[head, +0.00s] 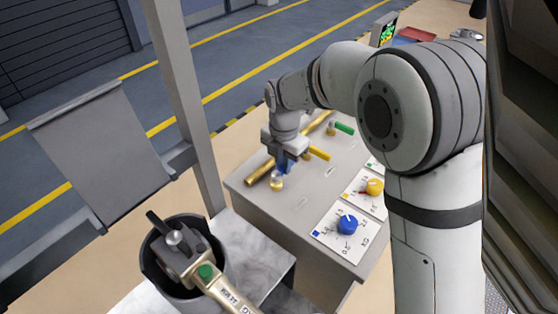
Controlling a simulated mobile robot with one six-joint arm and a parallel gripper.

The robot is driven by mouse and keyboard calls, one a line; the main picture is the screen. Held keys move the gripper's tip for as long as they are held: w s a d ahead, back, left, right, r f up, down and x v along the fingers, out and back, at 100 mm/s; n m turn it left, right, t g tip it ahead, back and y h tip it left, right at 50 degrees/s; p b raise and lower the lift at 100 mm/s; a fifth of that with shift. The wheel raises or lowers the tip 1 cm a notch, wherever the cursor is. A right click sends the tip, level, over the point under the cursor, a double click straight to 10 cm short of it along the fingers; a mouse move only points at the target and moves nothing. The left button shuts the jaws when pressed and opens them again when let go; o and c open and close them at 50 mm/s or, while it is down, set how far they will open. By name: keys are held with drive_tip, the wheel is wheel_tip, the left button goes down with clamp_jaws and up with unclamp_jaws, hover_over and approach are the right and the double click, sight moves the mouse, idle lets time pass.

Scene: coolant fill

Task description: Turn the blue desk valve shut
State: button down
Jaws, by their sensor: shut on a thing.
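My gripper (282,157) points down over the far left part of the grey desk (248,192). It is shut on the blue desk valve (287,168), at its blue handle. The blue handle shows only in part below the fingers, so I cannot tell its exact angle. The valve's brass fitting (277,182) shows just below it, beside the brass pipe (260,172).
A yellow valve lever (318,153) and a green one (343,128) sit farther along the pipe. Blue (347,224) and yellow (374,187) dial knobs stand nearer. A nozzle (180,245) rests in a dark holder at lower left. A grey post (185,100) stands left.

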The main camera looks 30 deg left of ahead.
drive_tip(key=c, duration=1.5)
unclamp_jaws()
drive_tip(key=shift+w+r, duration=0.1)
drive_tip(key=shift+w, duration=0.1)
drive_tip(key=shift+o, duration=0.2)
wheel_tip(320, 180, up, 8)
drive_tip(key=shift+f+b, duration=0.1)
drive_tip(key=shift+b, duration=0.3)
